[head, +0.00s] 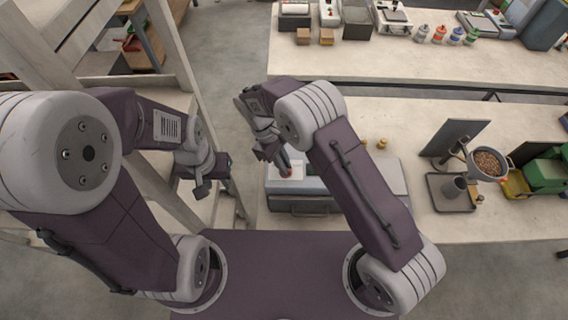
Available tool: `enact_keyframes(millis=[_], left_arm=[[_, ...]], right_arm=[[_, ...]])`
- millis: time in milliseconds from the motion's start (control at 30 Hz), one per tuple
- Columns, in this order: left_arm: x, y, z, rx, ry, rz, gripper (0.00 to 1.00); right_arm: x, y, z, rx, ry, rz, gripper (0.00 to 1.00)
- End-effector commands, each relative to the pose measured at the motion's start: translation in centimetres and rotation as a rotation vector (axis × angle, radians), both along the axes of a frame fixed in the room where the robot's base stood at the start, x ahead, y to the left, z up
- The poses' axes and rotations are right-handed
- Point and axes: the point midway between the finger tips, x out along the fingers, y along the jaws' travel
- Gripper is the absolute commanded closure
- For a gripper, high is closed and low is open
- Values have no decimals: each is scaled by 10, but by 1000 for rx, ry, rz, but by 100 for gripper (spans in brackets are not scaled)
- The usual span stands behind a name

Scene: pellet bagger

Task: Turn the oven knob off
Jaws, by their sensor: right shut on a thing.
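A low grey-blue appliance (333,184), which I take to be the oven, sits at the near edge of the table, partly behind my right arm. A small red knob (285,172) shows on a white panel on its left part. My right gripper (284,165) points down at this panel and is shut on the knob, which its fingers mostly hide. The knob's setting cannot be read. My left gripper (206,183) hangs empty to the left of the appliance, beside a wooden frame, and its jaw opening is unclear.
A pan of brown pellets (488,163), a dark tray (450,193) and a green machine (543,175) stand on the right of the table. Small brass-coloured pieces (382,143) lie behind my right arm. A wooden frame (176,45) rises close to my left arm.

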Motion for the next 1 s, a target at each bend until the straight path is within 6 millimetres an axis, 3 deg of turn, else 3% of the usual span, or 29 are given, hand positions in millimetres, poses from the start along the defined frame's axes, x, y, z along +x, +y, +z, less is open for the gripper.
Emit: enact_keyframes(millis=[500, 533, 600, 900, 1000], left_arm=[[0, 0, 1, 0, 0, 0, 64], [0, 0, 1, 0, 0, 0, 64], [0, 0, 1, 0, 0, 0, 64], [0, 0, -1, 0, 0, 0, 64], [0, 0, -8, 0, 0, 0, 64]], right_arm=[[2, 0, 2, 2, -5, 17, 100], [2, 0, 2, 2, -5, 17, 81], [1, 0, 2, 1, -4, 15, 67], [1, 1, 2, 1, -3, 15, 67], [4, 6, 11, 2, -6, 16, 67]])
